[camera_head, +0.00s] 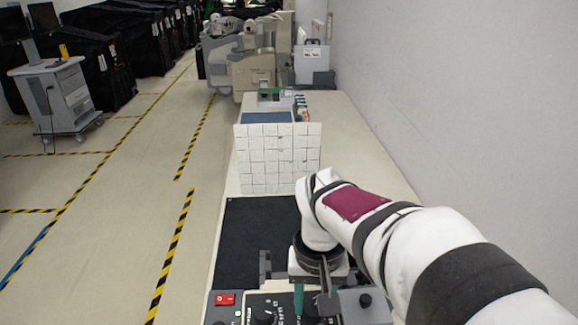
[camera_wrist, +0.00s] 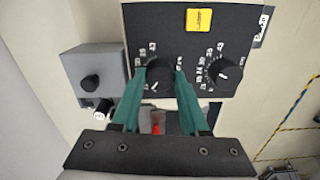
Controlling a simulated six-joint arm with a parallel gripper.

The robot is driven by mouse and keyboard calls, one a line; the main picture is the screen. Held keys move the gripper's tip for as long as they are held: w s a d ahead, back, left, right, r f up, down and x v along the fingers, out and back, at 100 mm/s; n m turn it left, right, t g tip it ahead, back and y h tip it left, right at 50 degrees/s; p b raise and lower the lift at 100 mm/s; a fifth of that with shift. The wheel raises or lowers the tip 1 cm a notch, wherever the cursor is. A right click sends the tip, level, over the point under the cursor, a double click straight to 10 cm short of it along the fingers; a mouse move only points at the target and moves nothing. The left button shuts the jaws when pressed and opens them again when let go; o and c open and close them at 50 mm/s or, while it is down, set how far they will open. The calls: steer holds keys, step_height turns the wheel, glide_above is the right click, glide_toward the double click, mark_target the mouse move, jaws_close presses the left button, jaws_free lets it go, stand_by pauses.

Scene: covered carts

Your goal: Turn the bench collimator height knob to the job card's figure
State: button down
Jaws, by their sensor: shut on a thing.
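In the wrist view a black control panel (camera_wrist: 217,40) carries two black dials ringed with white figures. My gripper (camera_wrist: 162,77) has its teal fingers shut on the left dial's knob (camera_wrist: 160,72), one finger on each side. The second knob (camera_wrist: 226,73) stands free to the right. The dial names and the held knob's exact setting are too small or covered to read. In the head view my gripper (camera_head: 312,295) covers the held knob, and the free knob (camera_head: 265,313) shows to its left. I cannot make out a job card.
A grey box (camera_wrist: 95,62) with a black knob adjoins the panel. A red switch (camera_head: 225,299) sits at the panel's left. A wall bounds the right side.

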mark_target(313, 307)
steer(key=shift+c, duration=2.1)
jaws_free()
steer(key=shift+r, duration=0.1)
step_height(313, 307, up, 16)
steer(key=shift+f, duration=0.2)
steer(key=s+f+m+y, duration=0.1)
steer(key=s+f+m, duration=0.3)
steer(key=s+f, duration=1.2)
steer(key=shift+s+f+y, duration=0.25)
steer(key=shift+s+y, duration=0.15)
steer(key=shift+s, duration=0.2)
